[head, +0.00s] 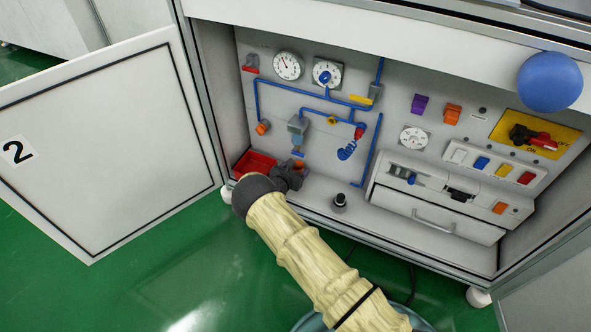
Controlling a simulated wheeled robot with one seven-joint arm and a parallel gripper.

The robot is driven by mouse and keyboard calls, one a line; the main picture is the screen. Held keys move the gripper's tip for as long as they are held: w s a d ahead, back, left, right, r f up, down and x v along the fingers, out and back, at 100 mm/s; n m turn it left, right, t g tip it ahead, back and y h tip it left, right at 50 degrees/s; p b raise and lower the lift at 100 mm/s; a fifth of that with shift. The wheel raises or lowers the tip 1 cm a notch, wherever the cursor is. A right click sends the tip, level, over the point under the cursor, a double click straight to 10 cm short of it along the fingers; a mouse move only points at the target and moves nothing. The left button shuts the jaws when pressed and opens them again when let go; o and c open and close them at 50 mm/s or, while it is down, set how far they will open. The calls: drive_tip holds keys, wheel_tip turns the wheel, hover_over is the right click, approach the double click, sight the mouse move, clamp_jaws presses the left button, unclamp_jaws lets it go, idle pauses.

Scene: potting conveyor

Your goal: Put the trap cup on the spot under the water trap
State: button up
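The grey unit with a blue lower part (297,127), which looks like the water trap, is on the back panel of the open cabinet. I cannot clearly identify the trap cup; a small dark cylinder with a pale top (340,201) stands on the cabinet floor to the right. The spot under the trap is not clearly visible.
The open door marked 2 (90,140) is at the left. A white drawer unit (440,215) fills the cabinet's right side. Blue pipes and gauges (288,66) cover the back panel. A blue ball (550,81) is at upper right. Cabinet floor around the dark cylinder is free.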

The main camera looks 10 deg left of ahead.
drive_tip(key=shift+s+a+r, duration=0.1)
drive_tip(key=shift+s+r, duration=0.05)
drive_tip(key=shift+r, duration=0.15)
drive_tip(key=p+v, duration=0.6)
drive_tip(key=v, duration=0.5)
drive_tip(key=shift+p, duration=0.35)
drive_tip(key=shift+s, duration=0.35)
drive_tip(key=shift+w, duration=0.1)
